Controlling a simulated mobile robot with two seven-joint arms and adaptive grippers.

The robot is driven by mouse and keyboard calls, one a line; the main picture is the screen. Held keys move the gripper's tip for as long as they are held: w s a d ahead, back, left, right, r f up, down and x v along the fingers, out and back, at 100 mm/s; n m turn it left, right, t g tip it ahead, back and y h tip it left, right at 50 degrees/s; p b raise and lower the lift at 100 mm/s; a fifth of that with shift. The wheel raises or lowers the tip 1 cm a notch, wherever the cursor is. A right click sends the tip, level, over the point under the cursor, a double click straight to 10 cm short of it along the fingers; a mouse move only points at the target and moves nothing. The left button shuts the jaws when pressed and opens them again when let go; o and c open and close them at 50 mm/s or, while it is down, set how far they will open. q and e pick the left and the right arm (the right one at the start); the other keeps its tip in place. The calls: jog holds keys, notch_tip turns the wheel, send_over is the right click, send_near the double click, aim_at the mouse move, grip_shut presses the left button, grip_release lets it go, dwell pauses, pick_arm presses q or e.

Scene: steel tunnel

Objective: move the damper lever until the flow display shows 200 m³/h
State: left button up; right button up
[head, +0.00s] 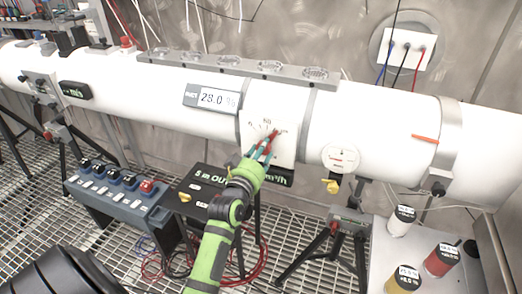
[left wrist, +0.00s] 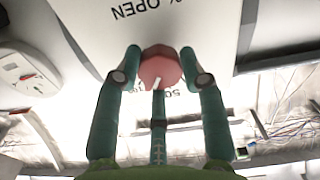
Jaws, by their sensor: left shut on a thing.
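The damper lever's red end (head: 275,132) is on the white duct (head: 380,110), beside the printed opening scale. In the left wrist view it is a round red knob (left wrist: 158,66) with a white mark, near the "% OPEN" and "50" print. My left gripper (head: 266,147), green with teal fingers, is shut on this lever, with fingers on both sides of the knob. The dark flow display (head: 279,177) with "m³/h" is just below the gripper. The gripper and arm cover its figures, so I cannot read them. My right gripper is not in view.
A "DUCT" display (head: 212,97) reads 28.0 %. A dark m/s display (head: 76,91) is further left. A button box (head: 118,190) and a black case (head: 195,190) stand below the duct. Several cans (head: 441,259) stand on a plate at right.

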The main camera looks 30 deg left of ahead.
pick_arm(q)
jog(key=o, duration=1.1)
jog(key=shift+o, duration=0.2)
jog(key=v, duration=1.2)
jog(key=shift+f, duration=0.1)
